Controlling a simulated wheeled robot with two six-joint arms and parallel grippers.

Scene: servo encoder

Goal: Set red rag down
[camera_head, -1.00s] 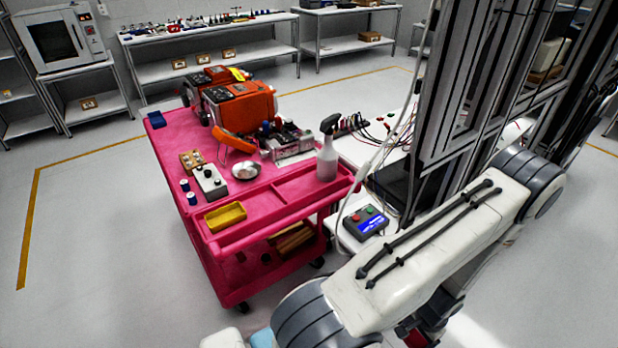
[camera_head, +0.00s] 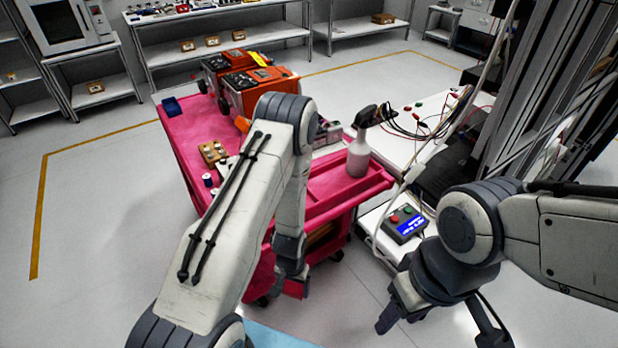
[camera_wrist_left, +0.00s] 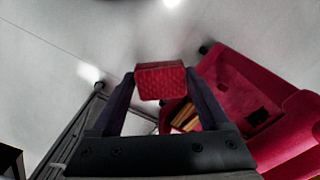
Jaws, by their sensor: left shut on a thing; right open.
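The red rag (camera_wrist_left: 160,80) is a small, textured red block shape in the left wrist view. My left gripper (camera_wrist_left: 158,92) is shut on it, with one dark finger on each side. In the head view my left gripper (camera_head: 291,268) points down in front of the pink cart's near side. Red shows at its tips, hard to tell from the cart behind. The rag hangs clear of the cart in the wrist view, with floor behind it. My right gripper (camera_head: 392,312) is open at lower right, below the button box, and I see nothing in it.
The pink cart (camera_head: 345,188) carries orange machines (camera_head: 262,85), a spray bottle (camera_head: 358,155) and small parts. A white table (camera_head: 412,170) with cables adjoins it. The button box (camera_head: 404,224) sits at the table's near end. Floor left of the cart is clear.

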